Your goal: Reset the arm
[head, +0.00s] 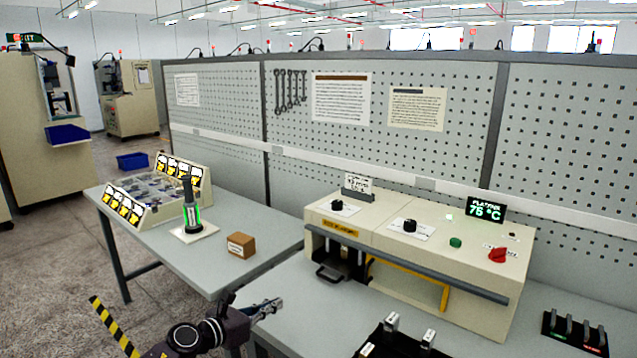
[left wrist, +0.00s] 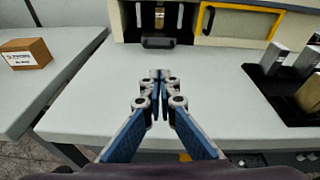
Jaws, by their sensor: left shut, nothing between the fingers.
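My left gripper (head: 268,308) comes in low in the head view, over the front edge of the table that bears the beige machine. In the left wrist view the left gripper (left wrist: 157,75) points toward the machine, its blue-padded fingers shut with nothing between them. The beige machine (head: 420,249) has black knobs, a red knob and a green "PLATENS 75 °C" display (head: 486,209). Its open bay with a dark handle (left wrist: 158,42) lies ahead of the gripper, apart from it. My right gripper is not in either view.
A small brown box (head: 241,245) and a dark spindle (head: 191,212) on a white plate stand on the left table, beside a sorting bin (head: 155,190). A black tray (left wrist: 290,98) with metal blocks lies right of the gripper. The grey tabletop (left wrist: 95,95) between is clear.

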